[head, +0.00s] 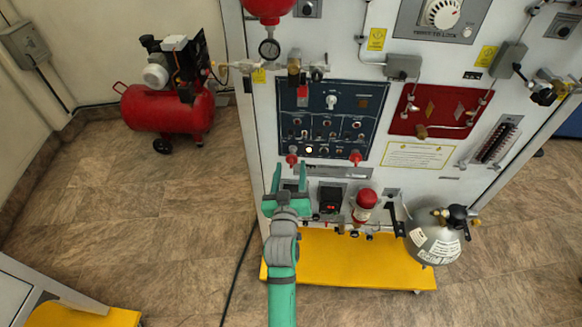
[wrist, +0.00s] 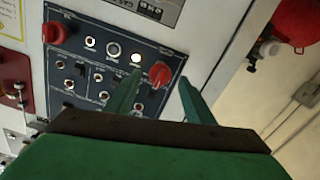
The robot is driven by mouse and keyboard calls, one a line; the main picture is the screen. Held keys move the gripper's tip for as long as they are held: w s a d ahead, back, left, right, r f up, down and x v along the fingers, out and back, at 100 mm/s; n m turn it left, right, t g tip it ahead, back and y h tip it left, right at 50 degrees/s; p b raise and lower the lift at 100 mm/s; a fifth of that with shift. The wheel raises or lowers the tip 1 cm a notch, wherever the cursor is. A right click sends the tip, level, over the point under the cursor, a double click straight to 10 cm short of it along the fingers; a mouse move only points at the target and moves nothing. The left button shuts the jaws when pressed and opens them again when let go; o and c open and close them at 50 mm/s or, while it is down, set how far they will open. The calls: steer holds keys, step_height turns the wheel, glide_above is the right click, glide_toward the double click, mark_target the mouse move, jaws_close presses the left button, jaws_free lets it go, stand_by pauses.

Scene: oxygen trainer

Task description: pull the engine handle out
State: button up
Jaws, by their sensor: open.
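A dark blue control panel (head: 335,105) on the grey trainer cabinet carries two red handles at its bottom corners in the head view. The left red handle (head: 292,159) is just beyond my gripper (head: 289,172). The right red handle (head: 355,158) is well apart from it. In the wrist view the panel looks turned over. The nearer red handle (wrist: 160,73) shows between the fingertips of my open gripper (wrist: 156,80), and the other (wrist: 54,33) is at the upper left. I see no clear contact. The labels are too small to tell which is the engine handle.
Below the panel are a black switch box (head: 331,200), a red cylinder (head: 364,205) and a silver tank (head: 433,238). A yellow base (head: 340,262) juts out at the floor. A red compressor (head: 170,108) stands left, with free floor between.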

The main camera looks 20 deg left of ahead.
steer(key=v, duration=0.9)
steer(key=shift+s, duration=0.2)
steer(key=s+d+f+m+g+h, duration=0.1)
steer(key=s+d+f, duration=0.3)
steer(key=s+d, duration=0.3)
steer(key=s+d+f+m+h, duration=0.1)
steer(key=s+d+f+m, duration=0.1)
steer(key=s+d+f, duration=0.5)
steer(key=s+d+r+m+h, duration=0.1)
steer(key=s+d, duration=0.1)
steer(key=s, duration=0.7)
steer(key=s+d+r+m+g+h, duration=0.1)
steer(key=s+d+r+h, duration=0.1)
steer(key=s, duration=0.8)
steer(key=shift+r+m, duration=0.3)
steer(key=shift+m, duration=0.1)
